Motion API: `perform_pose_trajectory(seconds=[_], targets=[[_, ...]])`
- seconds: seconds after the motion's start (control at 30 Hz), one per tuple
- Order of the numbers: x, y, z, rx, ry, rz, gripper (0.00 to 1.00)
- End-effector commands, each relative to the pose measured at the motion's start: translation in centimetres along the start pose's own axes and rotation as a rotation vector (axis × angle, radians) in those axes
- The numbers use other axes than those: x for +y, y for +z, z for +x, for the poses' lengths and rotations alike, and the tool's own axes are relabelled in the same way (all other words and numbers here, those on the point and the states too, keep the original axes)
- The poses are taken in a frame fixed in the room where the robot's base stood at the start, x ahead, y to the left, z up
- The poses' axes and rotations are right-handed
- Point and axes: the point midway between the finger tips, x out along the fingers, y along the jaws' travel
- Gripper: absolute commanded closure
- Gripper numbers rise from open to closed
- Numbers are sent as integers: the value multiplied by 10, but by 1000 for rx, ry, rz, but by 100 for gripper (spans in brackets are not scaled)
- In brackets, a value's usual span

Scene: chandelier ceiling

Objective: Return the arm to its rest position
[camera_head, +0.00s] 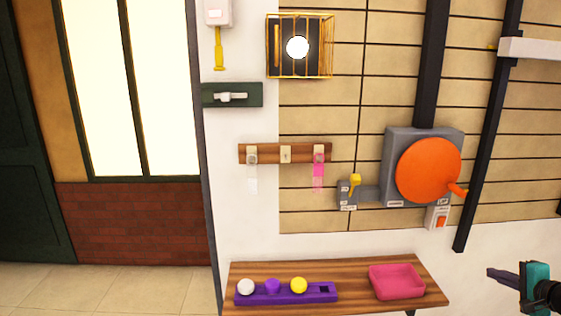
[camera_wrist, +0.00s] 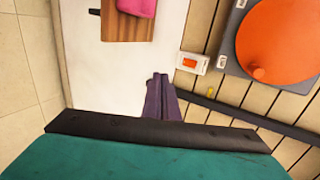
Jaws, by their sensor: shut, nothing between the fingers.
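My gripper (camera_head: 492,273) shows at the lower right of the head view, to the right of the wooden table and apart from it. Its dark fingers point left, with a teal body behind them. In the wrist view my gripper (camera_wrist: 160,80) has its two fingers pressed together, with nothing between them. It touches nothing that I can see. Most of my arm is outside the head view.
The wooden table (camera_head: 350,268) holds a purple tray (camera_head: 312,293) with white, purple and yellow balls, and a pink tray (camera_head: 397,281). An orange disc (camera_head: 428,170), a red switch (camera_head: 440,221) and a yellow lever (camera_head: 354,182) are on the wall. Floor (camera_head: 110,290) at left is clear.

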Motion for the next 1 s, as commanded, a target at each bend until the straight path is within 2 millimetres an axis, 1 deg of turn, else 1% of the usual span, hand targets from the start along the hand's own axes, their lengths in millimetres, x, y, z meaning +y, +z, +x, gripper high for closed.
perform_pose_trajectory(seconds=[0.1,0.27,0.47,0.57,0.67,0.8,0.97,1.0], targets=[[11,1,5,-5,20,-2,100],[26,14,20,-30,54,-13,100],[52,43,47,-82,113,-39,100],[70,64,65,-120,155,-59,100],[96,95,87,-173,212,-89,100],[137,144,116,-257,303,-144,100],[185,202,140,-355,405,-214,100],[198,216,144,-379,431,-234,100]])
